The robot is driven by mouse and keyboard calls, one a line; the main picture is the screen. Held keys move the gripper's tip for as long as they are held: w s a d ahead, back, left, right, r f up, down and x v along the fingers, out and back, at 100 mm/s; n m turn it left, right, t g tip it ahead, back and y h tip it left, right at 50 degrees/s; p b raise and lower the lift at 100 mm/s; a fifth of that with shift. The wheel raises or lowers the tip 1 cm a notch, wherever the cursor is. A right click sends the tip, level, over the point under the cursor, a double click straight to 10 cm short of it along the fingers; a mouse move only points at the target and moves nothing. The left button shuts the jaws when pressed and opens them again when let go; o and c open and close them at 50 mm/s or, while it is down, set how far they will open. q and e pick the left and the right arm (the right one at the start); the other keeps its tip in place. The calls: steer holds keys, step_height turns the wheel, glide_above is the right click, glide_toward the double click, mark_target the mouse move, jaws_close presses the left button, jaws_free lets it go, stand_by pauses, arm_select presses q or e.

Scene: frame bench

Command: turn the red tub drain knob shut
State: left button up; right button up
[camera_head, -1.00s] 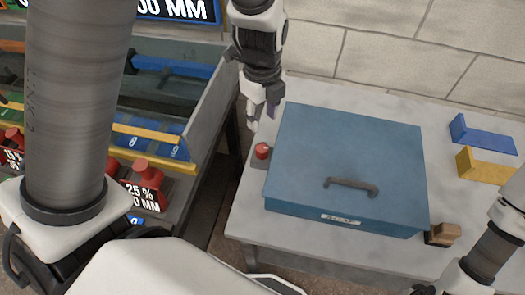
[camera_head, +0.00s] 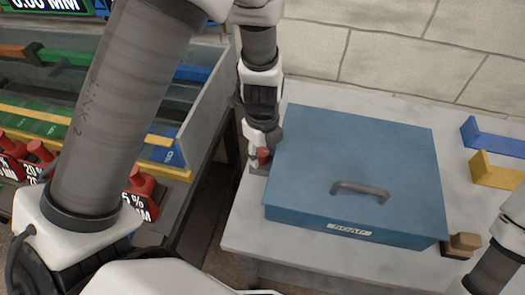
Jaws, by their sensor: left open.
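The red drain knob (camera_head: 264,156) sits on a small grey block at the left side of the blue lidded tub (camera_head: 310,200). My left gripper (camera_head: 262,146) reaches down from above and is open at the knob, with its fingers around or right beside it. The fingers partly hide the knob, and I cannot tell whether they touch it. My right arm (camera_head: 497,268) shows at the lower right edge, but its gripper is out of view.
The tub's lid has a dark handle (camera_head: 360,191) and a label on its front. The grey table (camera_head: 240,222) also carries a brown block (camera_head: 464,243), a blue bracket (camera_head: 490,139) and a yellow bracket (camera_head: 497,172). Bins and red-topped weights (camera_head: 140,184) stand at the left.

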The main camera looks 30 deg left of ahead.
arm_select(q)
jaws_close()
steer(key=n, duration=0.3)
steer(key=shift+s+n+b, duration=0.1)
steer(key=shift+n+b, duration=0.2)
steer(key=shift+b, duration=0.05)
steer(key=n, duration=0.3)
steer(key=shift+n, duration=0.3)
steer(key=n+p, duration=0.1)
steer(key=n, duration=0.3)
steer(key=shift+n, duration=0.3)
steer(key=shift+n+p, duration=0.55)
steer(key=shift+n, duration=1.45)
